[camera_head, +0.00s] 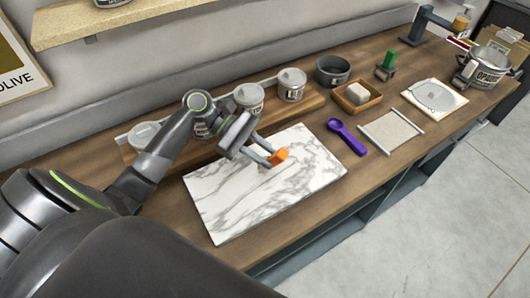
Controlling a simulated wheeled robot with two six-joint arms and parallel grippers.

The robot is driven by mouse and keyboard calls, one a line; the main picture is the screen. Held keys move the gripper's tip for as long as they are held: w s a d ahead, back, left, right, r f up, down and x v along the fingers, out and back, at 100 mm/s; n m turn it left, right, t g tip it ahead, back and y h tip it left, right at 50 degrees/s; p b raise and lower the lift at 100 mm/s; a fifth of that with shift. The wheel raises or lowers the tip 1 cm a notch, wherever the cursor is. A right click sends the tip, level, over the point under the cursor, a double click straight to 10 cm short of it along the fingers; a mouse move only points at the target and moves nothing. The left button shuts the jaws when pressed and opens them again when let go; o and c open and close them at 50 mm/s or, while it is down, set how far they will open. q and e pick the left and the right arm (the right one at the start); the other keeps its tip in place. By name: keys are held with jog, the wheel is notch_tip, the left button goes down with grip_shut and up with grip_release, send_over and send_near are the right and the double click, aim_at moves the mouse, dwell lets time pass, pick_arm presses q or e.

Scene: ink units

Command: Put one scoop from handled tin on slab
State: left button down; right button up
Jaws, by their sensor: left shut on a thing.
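My left gripper (269,156) is over the white marble slab (225,203), shut on a small orange object (279,156). What the orange object is, and whether it touches the slab, I cannot tell. A purple scoop (347,137) lies on the bench to the right of the slab. A metal pot-like tin (487,70) with dark lettering stands at the far right; it looks like the handled tin, and its contents are not clear. My right gripper is not in view.
Several lidded tins, one of them (291,83), stand on a wooden rack behind the slab. A dark round bowl (332,70), a wooden box with a white block (357,94), a pale mat (391,131) and a white plate (435,95) stand to the right.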

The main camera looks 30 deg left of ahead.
pick_arm(q)
jog(key=shift+f, duration=0.95)
dwell(0.3)
jog(key=shift+p, duration=0.6)
dwell(1.1)
jog(key=shift+p, duration=0.4)
dwell(0.4)
jog(key=shift+f, duration=0.1)
dwell(0.3)
jog(key=shift+p, duration=1.05)
dwell(1.5)
notch_tip(320, 180, up, 5)
jog(key=p, duration=0.6)
jog(key=shift+r, duration=0.2)
jog(key=shift+f, duration=0.15)
